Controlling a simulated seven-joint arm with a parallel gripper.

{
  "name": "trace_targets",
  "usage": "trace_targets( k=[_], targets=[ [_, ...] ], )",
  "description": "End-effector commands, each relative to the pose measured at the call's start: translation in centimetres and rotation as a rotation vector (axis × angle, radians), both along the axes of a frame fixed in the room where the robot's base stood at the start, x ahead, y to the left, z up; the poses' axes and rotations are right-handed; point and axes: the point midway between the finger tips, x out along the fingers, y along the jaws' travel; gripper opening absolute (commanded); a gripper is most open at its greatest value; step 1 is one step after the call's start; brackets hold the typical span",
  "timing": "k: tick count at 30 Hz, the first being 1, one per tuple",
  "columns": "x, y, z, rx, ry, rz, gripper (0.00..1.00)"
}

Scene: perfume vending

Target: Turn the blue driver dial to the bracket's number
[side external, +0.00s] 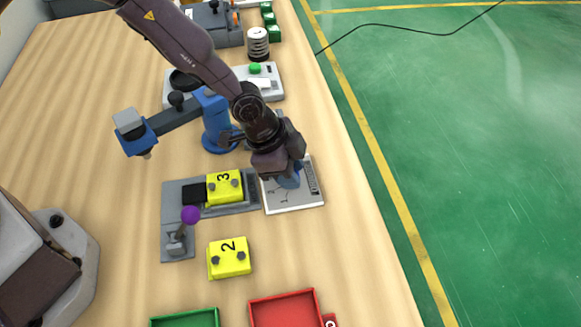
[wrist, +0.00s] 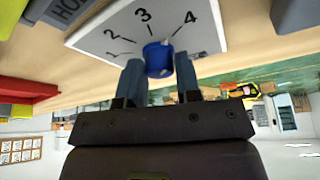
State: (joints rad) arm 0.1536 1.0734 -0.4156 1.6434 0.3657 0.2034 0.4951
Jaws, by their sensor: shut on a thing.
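The blue driver dial (wrist: 157,60) stands on a white plate (wrist: 95,40) marked 1, 2, 3 and 4 around it. My gripper (wrist: 159,70) is shut on the dial, one finger on each side. In the side view my gripper (side external: 287,172) covers most of the blue dial (side external: 289,182). The plate (side external: 300,203) lies right of a grey fixture. A yellow bracket marked 3 (side external: 225,187) sits in that fixture. Another yellow bracket marked 2 (side external: 229,258) lies on the table in front. I cannot tell which number the dial points to.
The grey fixture (side external: 172,243) carries a lever with a purple knob (side external: 191,215). A small blue arm (side external: 217,130) stands behind it. A red tray (side external: 287,310) and a green tray (side external: 186,319) are at the front. Bare table lies at the left.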

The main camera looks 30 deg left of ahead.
Motion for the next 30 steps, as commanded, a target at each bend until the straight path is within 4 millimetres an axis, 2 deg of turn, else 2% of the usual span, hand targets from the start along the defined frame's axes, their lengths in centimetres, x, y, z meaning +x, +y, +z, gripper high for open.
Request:
trace_targets(
  k=[18, 30],
  targets=[
    [-0.18, -0.18, 0.08, 0.0, -0.001, 0.442, 0.08],
    [-0.16, -0.11, 0.06, 0.001, 0.001, 0.544, 0.08]
  ],
)
